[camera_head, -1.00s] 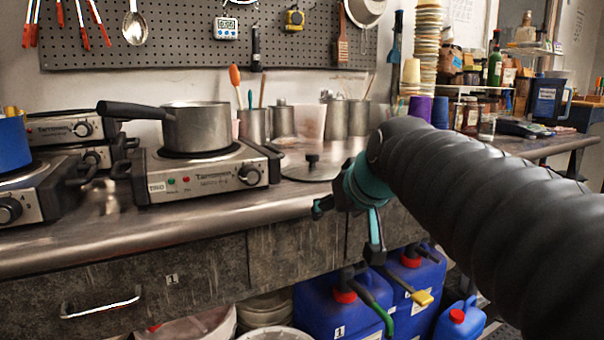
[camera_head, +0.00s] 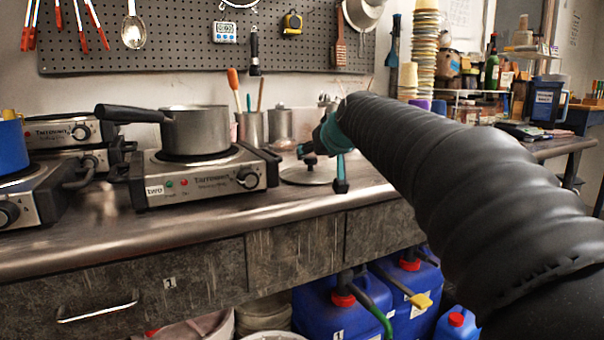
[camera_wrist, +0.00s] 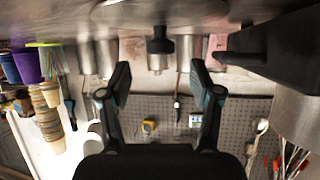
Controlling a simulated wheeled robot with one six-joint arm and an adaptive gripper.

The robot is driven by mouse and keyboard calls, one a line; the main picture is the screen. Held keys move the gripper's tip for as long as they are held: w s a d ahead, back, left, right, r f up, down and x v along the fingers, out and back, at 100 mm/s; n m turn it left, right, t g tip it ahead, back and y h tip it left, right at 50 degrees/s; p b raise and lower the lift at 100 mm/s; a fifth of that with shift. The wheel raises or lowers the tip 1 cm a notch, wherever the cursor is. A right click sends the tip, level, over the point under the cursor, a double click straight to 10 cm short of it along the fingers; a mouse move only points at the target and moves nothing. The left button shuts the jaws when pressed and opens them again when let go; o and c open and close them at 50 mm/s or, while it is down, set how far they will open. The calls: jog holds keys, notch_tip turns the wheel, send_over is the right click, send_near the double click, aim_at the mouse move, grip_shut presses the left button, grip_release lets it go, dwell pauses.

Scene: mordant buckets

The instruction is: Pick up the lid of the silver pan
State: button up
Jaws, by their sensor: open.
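The silver pan (camera_head: 197,130) stands on a hot plate, its black handle pointing left. The round metal lid (camera_head: 297,178) lies flat on the counter right of that hot plate, partly hidden by my gripper. Its black knob shows upright in the wrist view (camera_wrist: 160,44), centred beyond the fingertips. My gripper (camera_head: 322,168) is open and empty, its fingers spread left and right of the knob's line in the wrist view (camera_wrist: 158,82). The knob appears ahead of the fingers, not between them.
The hot plate (camera_head: 215,180) is close left of the lid. Metal canisters (camera_head: 280,124) stand behind it by the wall. The counter front (camera_head: 200,225) is clear.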

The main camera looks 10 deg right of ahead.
aim_at(311, 158)
jog(key=shift+x, duration=2.75)
jog(key=shift+s+f, duration=0.1)
grip_shut()
